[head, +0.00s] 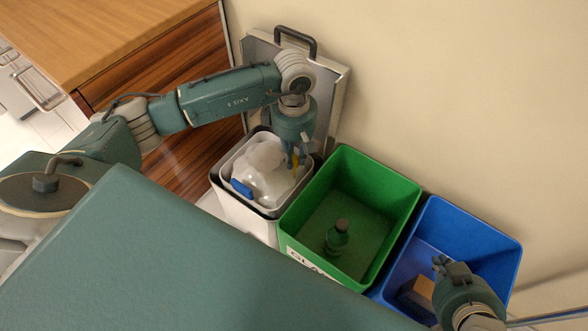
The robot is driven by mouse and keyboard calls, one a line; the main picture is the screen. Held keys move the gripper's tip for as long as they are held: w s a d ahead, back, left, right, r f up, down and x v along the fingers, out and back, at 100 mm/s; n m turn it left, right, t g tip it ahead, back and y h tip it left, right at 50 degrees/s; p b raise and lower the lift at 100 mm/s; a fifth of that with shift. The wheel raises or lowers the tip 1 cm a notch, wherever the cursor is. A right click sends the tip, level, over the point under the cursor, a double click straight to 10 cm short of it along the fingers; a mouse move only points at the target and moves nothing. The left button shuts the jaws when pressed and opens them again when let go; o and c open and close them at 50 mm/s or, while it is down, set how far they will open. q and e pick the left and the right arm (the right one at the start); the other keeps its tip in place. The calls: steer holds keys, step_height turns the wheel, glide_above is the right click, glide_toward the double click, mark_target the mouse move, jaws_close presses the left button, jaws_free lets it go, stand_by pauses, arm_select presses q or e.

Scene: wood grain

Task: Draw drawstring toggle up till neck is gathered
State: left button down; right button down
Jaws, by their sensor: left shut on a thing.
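A white translucent bag (262,172) sits bunched inside a white bin (243,213), its top bulging near the rim. A small blue piece (242,188) lies at the bag's left front edge; I cannot tell whether it is the toggle. My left gripper (295,163) points down at the bag's right side and is shut on a small yellow piece (296,160). The fingers hide most of that piece, and I cannot make out a cord. My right gripper (448,264) is above the blue bin, away from the bag; its jaw opening is unclear.
A green bin (394,190) holding a dark green bottle (338,236) stands right of the white bin. The blue bin (492,241) beyond it holds a brown box (419,291). The raised lid (332,95) stands behind, near the wall. A wooden cabinet (170,70) is at the left.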

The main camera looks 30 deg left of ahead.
arm_select(q)
steer(key=shift+r, duration=0.4)
arm_select(e)
steer(key=shift+s+d+f+g, duration=0.2)
steer(key=shift+s+f, duration=0.05)
steer(key=shift+s, duration=0.2)
steer(key=shift+s+d+f+g, duration=0.2)
steer(key=shift+s+f, duration=0.05)
steer(key=shift+s, duration=0.2)
arm_select(q)
steer(key=c, duration=1.7)
jaws_free()
steer(key=shift+c, duration=0.2)
arm_select(e)
steer(key=shift+s+f, duration=0.1)
steer(key=shift+f, duration=0.05)
arm_select(q)
steer(key=o, duration=0.4)
